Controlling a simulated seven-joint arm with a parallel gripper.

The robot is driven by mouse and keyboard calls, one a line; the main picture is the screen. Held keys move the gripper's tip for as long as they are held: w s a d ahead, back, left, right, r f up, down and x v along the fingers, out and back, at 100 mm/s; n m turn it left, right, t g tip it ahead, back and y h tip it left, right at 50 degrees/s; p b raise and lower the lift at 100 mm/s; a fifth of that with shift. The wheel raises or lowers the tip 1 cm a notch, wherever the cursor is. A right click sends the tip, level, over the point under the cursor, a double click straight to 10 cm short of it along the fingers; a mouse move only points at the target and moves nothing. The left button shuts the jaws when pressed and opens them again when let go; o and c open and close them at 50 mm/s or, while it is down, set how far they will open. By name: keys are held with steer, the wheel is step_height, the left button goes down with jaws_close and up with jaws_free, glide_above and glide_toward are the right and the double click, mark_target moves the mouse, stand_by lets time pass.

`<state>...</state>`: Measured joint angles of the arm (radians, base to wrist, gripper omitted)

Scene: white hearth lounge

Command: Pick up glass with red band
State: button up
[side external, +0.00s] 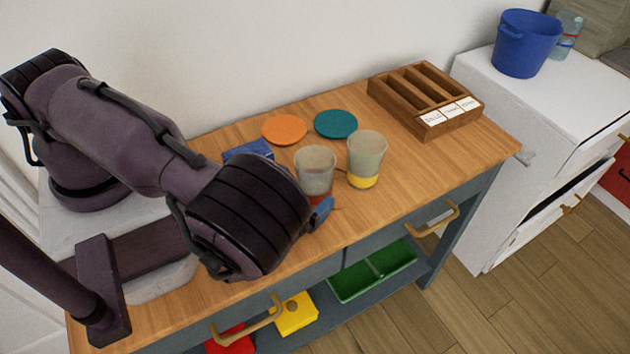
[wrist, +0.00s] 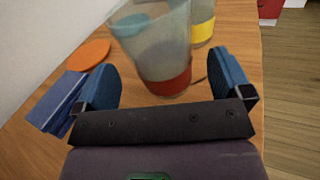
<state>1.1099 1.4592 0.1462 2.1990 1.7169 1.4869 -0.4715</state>
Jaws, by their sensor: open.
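The glass with the red band (wrist: 166,84) stands upright on the wooden tabletop, its red band low near the base. It also shows in the side external view (side external: 315,172), where my arm hides part of its lower side. My gripper (wrist: 165,85) is open, with a blue finger on each side of the glass in the wrist view. I cannot tell whether either finger touches it. In the side external view one blue fingertip shows at the base of the glass; the other is hidden. A similar glass with a yellow band (side external: 366,158) stands close behind, to the right.
An orange disc (side external: 284,130), a teal disc (side external: 335,124) and a blue object (side external: 249,149) lie behind the glasses. A wooden compartment box (side external: 425,100) stands at the table's far right. The tabletop (side external: 425,165) right of the glasses is clear.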

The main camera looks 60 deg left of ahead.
steer(key=shift+x, duration=1.9)
steer(key=c, duration=1.1)
steer(key=shift+r, duration=0.15)
